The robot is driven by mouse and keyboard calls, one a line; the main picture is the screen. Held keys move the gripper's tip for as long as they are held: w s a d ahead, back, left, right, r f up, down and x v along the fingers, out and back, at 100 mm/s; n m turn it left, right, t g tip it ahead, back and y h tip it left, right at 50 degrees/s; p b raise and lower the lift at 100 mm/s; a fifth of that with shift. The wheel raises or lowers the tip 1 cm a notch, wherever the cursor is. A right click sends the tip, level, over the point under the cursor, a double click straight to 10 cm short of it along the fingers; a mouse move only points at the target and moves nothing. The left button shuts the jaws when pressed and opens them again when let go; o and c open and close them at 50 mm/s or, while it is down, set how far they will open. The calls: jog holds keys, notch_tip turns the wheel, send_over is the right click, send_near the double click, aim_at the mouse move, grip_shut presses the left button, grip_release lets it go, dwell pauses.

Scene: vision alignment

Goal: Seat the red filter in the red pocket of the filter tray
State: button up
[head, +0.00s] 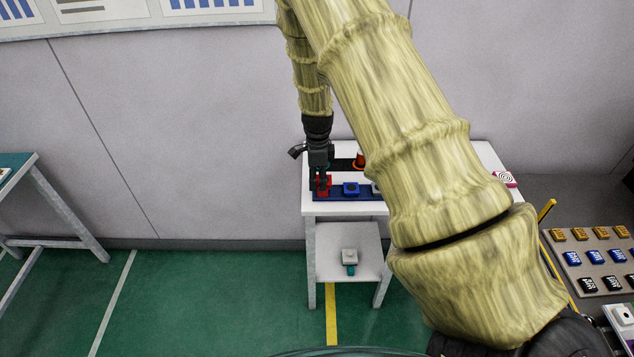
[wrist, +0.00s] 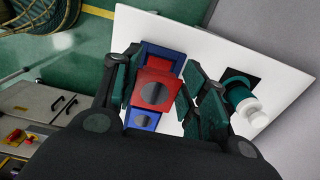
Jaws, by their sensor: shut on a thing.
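The red filter (head: 326,184) is a small red block with a dark round centre. It also shows in the wrist view (wrist: 154,93), between the fingers of my gripper (wrist: 155,84). My gripper (head: 319,183) is shut on it, pointing down at the left end of the blue filter tray (head: 363,197). The filter is over that end; I cannot tell whether it touches the tray, and the pocket beneath is hidden. A blue filter (head: 351,188) sits in the tray beside it and shows in the wrist view (wrist: 143,120).
The tray lies on a white table (head: 400,148). A dark square with a teal and white cylinder (wrist: 245,105) stands near the gripper. A red and black item (head: 360,160) is behind the tray. A lower shelf (head: 352,262) holds a small white and teal item.

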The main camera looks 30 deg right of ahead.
aim_at(317, 193)
jog(key=shift+w+f+p, duration=0.1)
jog(key=shift+f+p, duration=0.8)
jog(key=shift+f, duration=0.85)
jog(key=o, duration=0.9)
jog(key=shift+c, duration=0.2)
jog(key=shift+r, duration=0.1)
notch_tip(317, 193, up, 12)
jog(key=b, duration=0.4)
